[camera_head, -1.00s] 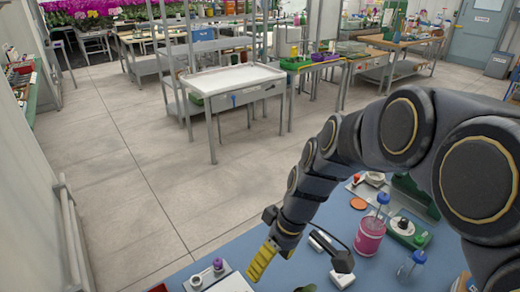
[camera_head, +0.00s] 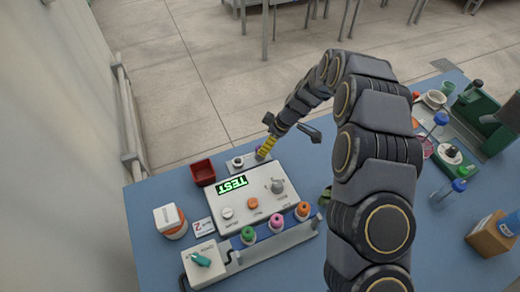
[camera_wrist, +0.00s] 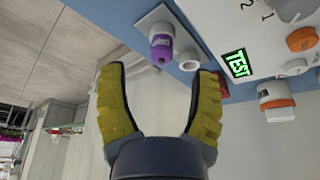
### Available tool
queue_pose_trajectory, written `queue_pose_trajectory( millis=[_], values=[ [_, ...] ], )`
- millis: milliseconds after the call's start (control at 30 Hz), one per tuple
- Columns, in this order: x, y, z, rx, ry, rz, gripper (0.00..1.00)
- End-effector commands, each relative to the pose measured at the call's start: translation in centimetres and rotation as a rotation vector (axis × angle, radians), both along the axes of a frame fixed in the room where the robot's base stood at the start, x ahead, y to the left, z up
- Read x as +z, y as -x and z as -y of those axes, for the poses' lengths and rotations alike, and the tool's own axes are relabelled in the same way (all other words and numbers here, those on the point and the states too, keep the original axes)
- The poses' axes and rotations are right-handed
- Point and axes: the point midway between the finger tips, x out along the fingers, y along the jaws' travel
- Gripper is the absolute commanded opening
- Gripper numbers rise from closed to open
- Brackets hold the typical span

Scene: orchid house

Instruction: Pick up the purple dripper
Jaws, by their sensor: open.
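The purple dripper (camera_wrist: 161,48) shows in the wrist view, seated in a small pale stand (camera_wrist: 185,32) with a round opening beside it. It sits just beyond and between the tips of my gripper (camera_wrist: 160,72), apart from the yellow fingers. My gripper is open and empty. In the head view my gripper (camera_head: 265,148) points down by the small stand (camera_head: 240,164) behind the white TEST box. I cannot make out the purple dripper there; the fingers seem to cover it.
The white TEST box (camera_head: 240,203) stands in front of the stand, with a red bin (camera_head: 203,172) to its left. Green (camera_head: 248,234), pink (camera_head: 277,222) and orange (camera_head: 303,209) drippers stand in a nearer rack. An orange-and-white container (camera_head: 170,221) is further left.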

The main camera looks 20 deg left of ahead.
Motion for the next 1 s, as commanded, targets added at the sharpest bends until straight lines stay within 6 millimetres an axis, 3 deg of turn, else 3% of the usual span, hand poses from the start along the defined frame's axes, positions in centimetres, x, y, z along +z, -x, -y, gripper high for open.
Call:
queue_pose_trajectory(
  millis=[333,600,733,1000],
  values=[
    [-4.2,0.4,-2.0,0.002,0.003,-0.006,0.62],
    [-4.5,0.3,-2.2,0.001,0.001,-0.002,0.62],
    [-4.4,0.3,-2.2,0.001,0.001,-0.002,0.09],
    [-4.5,0.3,-2.1,0.0,0.001,-0.002,0.07]
  ],
)
